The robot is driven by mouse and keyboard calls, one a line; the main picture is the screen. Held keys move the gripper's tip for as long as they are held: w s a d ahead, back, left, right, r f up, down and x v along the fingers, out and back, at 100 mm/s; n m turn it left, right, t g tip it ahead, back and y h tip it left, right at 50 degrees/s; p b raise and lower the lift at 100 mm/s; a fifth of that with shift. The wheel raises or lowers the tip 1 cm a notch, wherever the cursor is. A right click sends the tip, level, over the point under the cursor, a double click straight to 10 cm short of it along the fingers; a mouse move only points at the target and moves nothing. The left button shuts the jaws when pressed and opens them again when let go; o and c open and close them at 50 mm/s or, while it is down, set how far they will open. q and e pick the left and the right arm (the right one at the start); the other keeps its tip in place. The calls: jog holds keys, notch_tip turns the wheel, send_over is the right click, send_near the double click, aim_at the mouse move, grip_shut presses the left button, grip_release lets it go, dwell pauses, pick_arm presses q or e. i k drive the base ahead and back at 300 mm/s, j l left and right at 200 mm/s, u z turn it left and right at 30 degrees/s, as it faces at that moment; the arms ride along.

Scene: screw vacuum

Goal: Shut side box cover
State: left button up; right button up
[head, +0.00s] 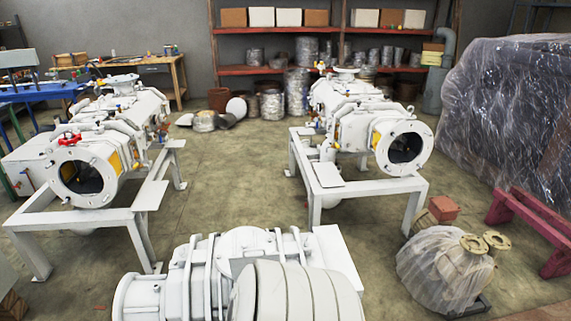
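Three white screw vacuum machines are in the head view. The left one (105,140) stands on a white metal frame, with a round open flange (82,178) facing me and a red valve handle (70,139). A pale boxy housing (28,168) is on its left side. The right machine (350,128) stands on a similar frame, with a dark round opening (403,147) at its front. A third machine (240,275) is close in front, cut off by the bottom edge. I cannot tell which part is the side box cover, or its state. Neither gripper is in view.
Open concrete floor (232,175) lies between the left and right machines. A plastic-wrapped bulk (510,110) and a dark red stand (535,225) are at right, with a wrapped part (445,270) in front. Shelves (265,71) and a workbench (155,68) line the back.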

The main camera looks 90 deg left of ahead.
aim_at(237, 264)
jog(key=u, duration=2.95)
jog(key=i+j+z, duration=0.2)
jog(key=i, duration=0.4)
jog(key=l, duration=0.1)
